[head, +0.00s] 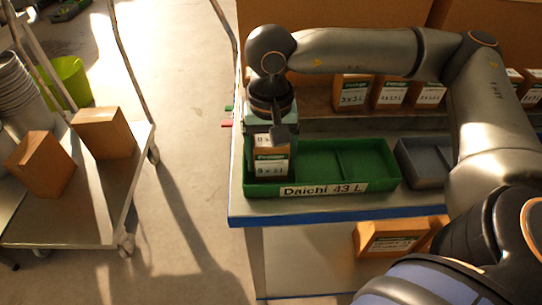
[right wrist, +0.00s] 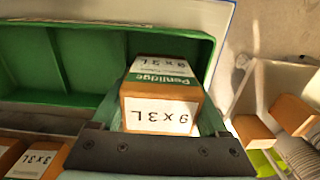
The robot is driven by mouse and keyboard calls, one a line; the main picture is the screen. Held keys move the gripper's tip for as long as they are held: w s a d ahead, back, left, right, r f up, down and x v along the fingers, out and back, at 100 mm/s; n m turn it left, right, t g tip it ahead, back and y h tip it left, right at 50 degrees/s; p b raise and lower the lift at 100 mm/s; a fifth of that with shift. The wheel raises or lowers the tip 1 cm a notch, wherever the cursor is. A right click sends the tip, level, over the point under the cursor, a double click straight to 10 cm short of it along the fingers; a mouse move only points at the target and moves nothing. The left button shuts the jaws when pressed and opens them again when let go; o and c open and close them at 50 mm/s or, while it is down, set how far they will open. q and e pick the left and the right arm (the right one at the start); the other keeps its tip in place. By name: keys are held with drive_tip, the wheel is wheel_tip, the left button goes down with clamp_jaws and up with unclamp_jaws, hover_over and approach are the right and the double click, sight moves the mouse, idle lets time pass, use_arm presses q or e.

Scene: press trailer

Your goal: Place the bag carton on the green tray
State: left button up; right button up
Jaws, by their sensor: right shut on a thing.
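The bag carton (head: 271,163) is a small brown box with a white and green label. It is at the left end of the green tray (head: 365,161), which carries the label "Daichi 43 L". My right gripper (head: 270,137) comes down from above and is shut on the carton. In the right wrist view the carton (right wrist: 162,95) sits between the fingers, its label reading "9 x 3 L", with the green tray (right wrist: 85,50) behind it. I cannot tell whether its base touches the tray floor. My left gripper is not in view.
Several labelled cartons (head: 389,94) stand on the shelf behind the tray. A grey tray (head: 421,171) is to the right. Another carton (head: 385,241) lies below the table's blue edge. The floor between is clear.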

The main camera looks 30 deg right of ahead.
drive_tip(key=shift+f, duration=0.15)
drive_tip(key=o, duration=1.2)
drive_tip(key=shift+o, duration=0.2)
wheel_tip(320, 180, up, 12)
drive_tip(key=shift+r+p, duration=0.25)
drive_tip(key=shift+p, duration=0.3)
